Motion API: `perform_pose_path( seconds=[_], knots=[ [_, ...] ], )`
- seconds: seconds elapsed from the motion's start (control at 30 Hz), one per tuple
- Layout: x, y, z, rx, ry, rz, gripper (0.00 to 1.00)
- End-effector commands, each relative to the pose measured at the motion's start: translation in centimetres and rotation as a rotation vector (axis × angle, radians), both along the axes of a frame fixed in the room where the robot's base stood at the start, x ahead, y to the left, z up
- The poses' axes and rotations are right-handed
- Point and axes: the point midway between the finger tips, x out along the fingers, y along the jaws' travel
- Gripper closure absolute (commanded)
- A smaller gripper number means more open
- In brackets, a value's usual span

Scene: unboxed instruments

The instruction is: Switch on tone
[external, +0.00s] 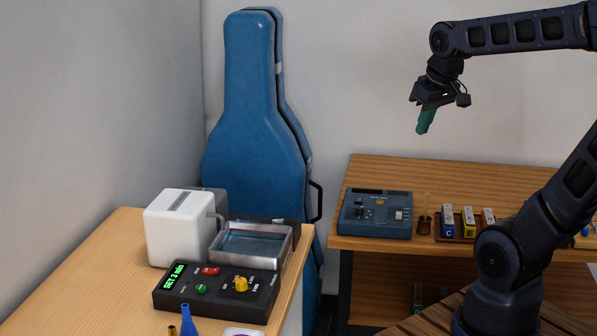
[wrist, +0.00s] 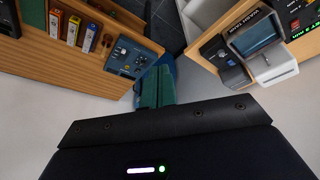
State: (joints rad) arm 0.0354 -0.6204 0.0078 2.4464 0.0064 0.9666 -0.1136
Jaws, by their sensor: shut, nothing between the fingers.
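A blue control box (external: 376,214) sits on the back wooden table, left of its middle. It has a dark display strip, small dark knobs, a yellow round part and a pale switch panel (external: 399,214) at its right. It also shows in the wrist view (wrist: 128,56). I cannot read a tone label or tell any switch position. My gripper (external: 424,127) has green fingers, shut and empty, pointing down in the air well above and to the right of the box.
A wooden stand (external: 425,225) and colored small boxes (external: 468,222) are right of the control box. A blue instrument case (external: 253,130) leans at the wall. The front table holds a black timer box (external: 218,290) reading "SET 3 min", a metal tray (external: 250,258) and a white box (external: 178,230).

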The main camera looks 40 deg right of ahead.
Motion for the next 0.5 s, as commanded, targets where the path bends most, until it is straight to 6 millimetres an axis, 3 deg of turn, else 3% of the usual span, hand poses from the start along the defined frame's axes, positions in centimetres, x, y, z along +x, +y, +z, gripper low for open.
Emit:
perform_pose_path(
  seconds=[0.5],
  knots=[
    [9.9, -2.2, 0.7, -0.050, 0.106, 0.146, 1.00]
  ],
)
